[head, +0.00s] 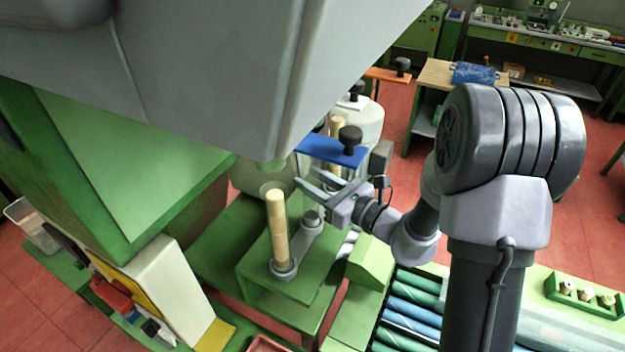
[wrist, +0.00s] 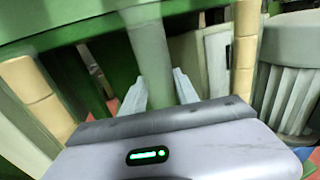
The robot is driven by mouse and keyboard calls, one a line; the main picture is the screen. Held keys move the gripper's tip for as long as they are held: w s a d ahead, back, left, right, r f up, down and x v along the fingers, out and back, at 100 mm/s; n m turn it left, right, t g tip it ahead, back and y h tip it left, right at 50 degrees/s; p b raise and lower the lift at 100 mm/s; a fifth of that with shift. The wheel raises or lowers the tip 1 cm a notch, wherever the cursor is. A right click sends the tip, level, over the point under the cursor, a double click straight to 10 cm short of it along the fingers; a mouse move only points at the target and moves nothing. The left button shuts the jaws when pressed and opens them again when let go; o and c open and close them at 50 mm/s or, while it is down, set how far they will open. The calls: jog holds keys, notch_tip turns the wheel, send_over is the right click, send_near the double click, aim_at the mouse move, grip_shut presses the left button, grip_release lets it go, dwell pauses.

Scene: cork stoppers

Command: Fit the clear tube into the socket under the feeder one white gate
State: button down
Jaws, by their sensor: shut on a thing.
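My gripper (head: 312,181) is at the middle of the head view, beside the stand below the blue gate. In the wrist view its two fingers (wrist: 158,90) are on either side of a pale see-through tube (wrist: 150,45), the clear tube, and are shut on it. The tube stands roughly upright there; its ends are not clear. In the head view I cannot make out the tube surely. The white gate (head: 352,102) is a flat plate with a black knob, behind the blue gate (head: 331,151). The socket under the white gate is hidden.
A cork stack (head: 277,230) stands upright on a green stand left of my gripper; another (head: 336,126) is behind the blue gate. An orange gate (head: 386,75) is farther back. A ribbed grey drum (wrist: 292,75) is at right in the wrist view. Rollers (head: 412,305) lie lower right.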

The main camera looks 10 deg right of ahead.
jog(key=shift+f+b, duration=0.4)
jog(key=shift+f, duration=0.1)
jog(key=c, duration=0.8)
grip_release()
jog(key=shift+c, duration=0.2)
jog(key=v, duration=1.7)
jog(key=shift+s+b, duration=0.2)
jog(key=shift+b, duration=0.1)
jog(key=shift+r, duration=0.15)
